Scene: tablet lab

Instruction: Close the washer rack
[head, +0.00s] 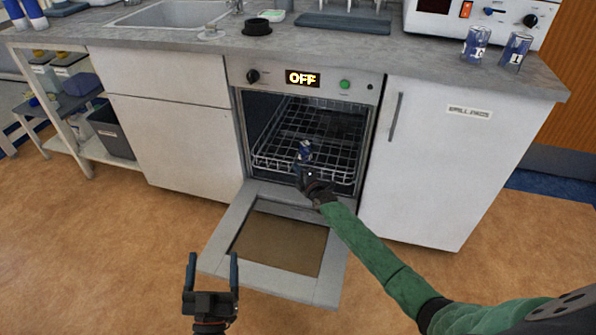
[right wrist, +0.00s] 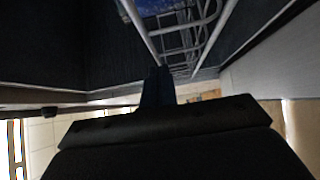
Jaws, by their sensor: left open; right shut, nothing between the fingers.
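The washer (head: 318,78) stands under the counter with its door (head: 225,232) folded down and open. The wire washer rack (head: 270,150) sits in the chamber, its front edge around the opening; how far it sticks out is hard to tell. My right gripper (head: 300,176) is shut and empty at the rack's front, close to the wires; contact is unclear. The rack's wires also show ahead of my right gripper in the right wrist view (right wrist: 185,40). My left gripper (head: 211,268) is open and empty, low before the door.
White cabinets flank the washer, with a handled door (head: 440,150) on the right. Two blue-marked beakers (head: 476,45) stand on the counter (head: 400,60). A side shelf (head: 95,145) with bins is at left. The floor (head: 110,240) before the left cabinet is clear.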

